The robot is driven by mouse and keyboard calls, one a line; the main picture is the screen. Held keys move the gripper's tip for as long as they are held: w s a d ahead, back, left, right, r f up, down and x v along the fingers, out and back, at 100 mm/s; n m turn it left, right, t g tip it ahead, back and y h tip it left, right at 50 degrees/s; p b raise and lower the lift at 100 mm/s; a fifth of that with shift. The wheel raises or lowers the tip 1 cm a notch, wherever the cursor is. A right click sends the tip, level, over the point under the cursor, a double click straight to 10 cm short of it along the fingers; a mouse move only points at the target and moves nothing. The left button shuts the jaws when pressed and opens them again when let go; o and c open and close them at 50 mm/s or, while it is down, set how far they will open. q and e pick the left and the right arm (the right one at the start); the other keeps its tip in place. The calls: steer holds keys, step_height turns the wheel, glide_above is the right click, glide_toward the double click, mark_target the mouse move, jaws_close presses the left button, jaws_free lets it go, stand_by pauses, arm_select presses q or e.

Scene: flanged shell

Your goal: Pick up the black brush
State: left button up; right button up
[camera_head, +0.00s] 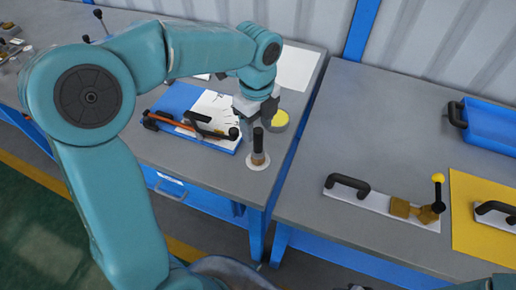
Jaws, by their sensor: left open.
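A black brush (258,140) stands upright near the right edge of the left table, black at the top with a brown lower part. Its foot is on a round white disc (257,162). My left gripper (257,115) is open just above and behind the brush's top, pointing down. I cannot tell whether its fingers touch the brush.
A blue board (178,99) with a white dial and a black handle lies left of the brush. The right table holds a white plate (375,200), a yellow mat (468,235) and a blue tray (490,127). A gap separates the tables.

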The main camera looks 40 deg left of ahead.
mark_target(258, 138)
arm_select(q)
step_height(258, 138, down, 6)
steer(key=shift+d+r, duration=0.1)
steer(key=shift+r, duration=0.15)
jaws_close()
steer(key=shift+w+r, duration=0.1)
steer(key=shift+r, duration=0.1)
